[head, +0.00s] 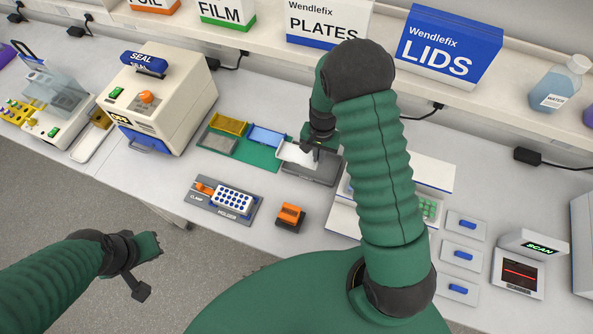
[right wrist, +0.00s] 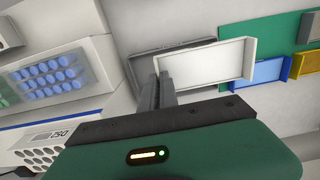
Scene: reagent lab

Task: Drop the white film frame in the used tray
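The white film frame (head: 299,154) is a shallow white tray-like piece, held level above the dark grey tray (head: 312,173), which I take to be the used tray. In the right wrist view the white frame (right wrist: 208,66) overlaps the grey tray (right wrist: 142,72) and covers much of it. My right gripper (head: 312,143) is at the frame's edge; in the right wrist view its two fingers (right wrist: 162,84) are close together on that edge. My left gripper (head: 150,262) hangs empty over the floor, off the bench's front; its finger opening is unclear.
Left of the grey tray lies a green mat (head: 256,155) with yellow, blue and grey frames. A holder rack (head: 224,199) and an orange block (head: 291,215) stand in front. A white stand with vials (right wrist: 58,78) is close beside my right gripper. The sealer (head: 160,95) stands left.

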